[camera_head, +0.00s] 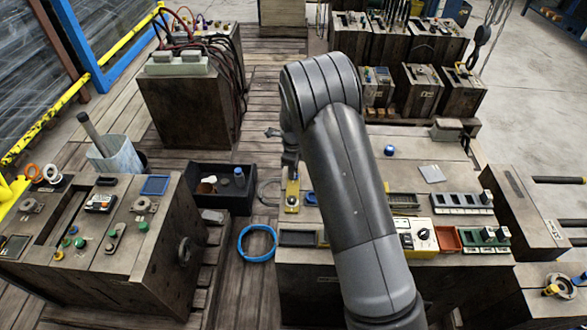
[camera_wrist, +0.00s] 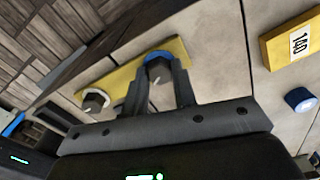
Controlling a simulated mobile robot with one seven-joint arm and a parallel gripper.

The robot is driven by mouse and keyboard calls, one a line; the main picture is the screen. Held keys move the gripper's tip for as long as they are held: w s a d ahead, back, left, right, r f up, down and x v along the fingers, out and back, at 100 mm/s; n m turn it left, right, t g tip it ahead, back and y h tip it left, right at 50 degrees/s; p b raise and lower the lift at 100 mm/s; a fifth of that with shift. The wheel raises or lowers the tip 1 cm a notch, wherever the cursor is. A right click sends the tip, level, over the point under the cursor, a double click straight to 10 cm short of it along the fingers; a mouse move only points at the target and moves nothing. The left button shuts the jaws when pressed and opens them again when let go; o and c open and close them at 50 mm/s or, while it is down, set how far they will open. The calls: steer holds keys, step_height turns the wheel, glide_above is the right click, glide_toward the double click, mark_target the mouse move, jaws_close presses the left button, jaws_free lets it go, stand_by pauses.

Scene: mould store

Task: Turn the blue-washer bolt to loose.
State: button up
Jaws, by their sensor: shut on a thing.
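The blue-washer bolt (camera_wrist: 158,66) stands on a yellow plate (camera_wrist: 125,80) in the wrist view. Its dark head sits above a blue ring and bears a pale line. My gripper (camera_wrist: 160,82) is shut on this bolt, one finger on each side. A second bolt with a white washer (camera_wrist: 95,101) is on the same plate, to the left, clear of the fingers. In the head view the yellow plate (camera_head: 292,188) is at the left edge of the middle bench, and my gripper (camera_head: 290,160) is over its far end. The blue-washer bolt is hidden there.
A yellow block labelled 140 (camera_wrist: 290,42) and a blue round knob (camera_wrist: 300,100) lie right of the plate in the wrist view. In the head view a black bin (camera_head: 222,190) and a blue ring (camera_head: 257,242) are to the left. My arm hides part of the bench.

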steer(key=n, duration=0.6)
steer(key=shift+n, duration=0.3)
steer(key=n, duration=1)
steer(key=shift+n, duration=0.4)
steer(key=n, duration=0.6)
steer(key=shift+f, duration=0.1)
steer(key=n, duration=0.6)
steer(key=shift+s+n, duration=0.1)
steer(key=shift+n, duration=0.3)
steer(key=n, duration=1.2)
steer(key=shift+d+n, duration=0.1)
steer(key=shift+n, duration=0.2)
steer(key=n, duration=0.4)
steer(key=shift+n, duration=0.4)
